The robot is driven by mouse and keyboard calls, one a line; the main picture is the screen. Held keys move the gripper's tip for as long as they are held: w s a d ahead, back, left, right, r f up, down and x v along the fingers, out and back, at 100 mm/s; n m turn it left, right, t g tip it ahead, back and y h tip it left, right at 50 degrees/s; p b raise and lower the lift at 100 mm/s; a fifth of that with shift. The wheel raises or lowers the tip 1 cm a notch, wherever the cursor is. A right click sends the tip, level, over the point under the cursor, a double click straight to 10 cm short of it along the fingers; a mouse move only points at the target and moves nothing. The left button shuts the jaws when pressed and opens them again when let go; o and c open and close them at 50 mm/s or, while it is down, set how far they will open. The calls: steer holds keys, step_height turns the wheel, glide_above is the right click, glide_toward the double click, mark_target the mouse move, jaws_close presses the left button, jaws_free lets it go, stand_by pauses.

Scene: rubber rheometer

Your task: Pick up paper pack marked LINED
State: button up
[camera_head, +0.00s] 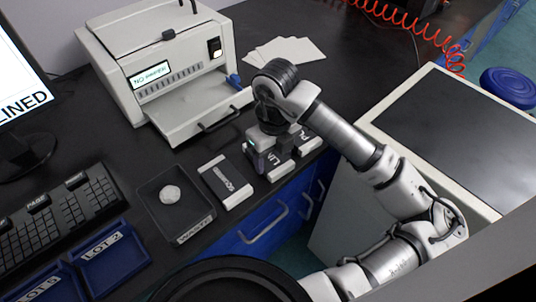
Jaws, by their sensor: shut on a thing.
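The paper pack marked LINED (280,172) is white with a dark band. Only the letters "LIN" show; the rest is hidden by my gripper. It is at the front edge of the dark bench, between two similar packs. My gripper (262,160) points down over it and is shut on it. The fingertips are mostly hidden, and I cannot tell whether the pack is off the bench. The pack marked SQUARED (225,182) lies to the left. Another pack (309,144), its label starting "PL", lies to the right, partly behind my arm.
A white machine (165,70) with a small display stands behind the packs. A dark tray (160,215) with a pale lump is left. Blue LOT trays (108,262), a keyboard (55,215) and a monitor (22,105) reading LINED are further left. Loose sheets (290,50) lie behind my arm.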

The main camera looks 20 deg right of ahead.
steer(key=shift+c, duration=0.9)
steer(key=shift+r, duration=0.1)
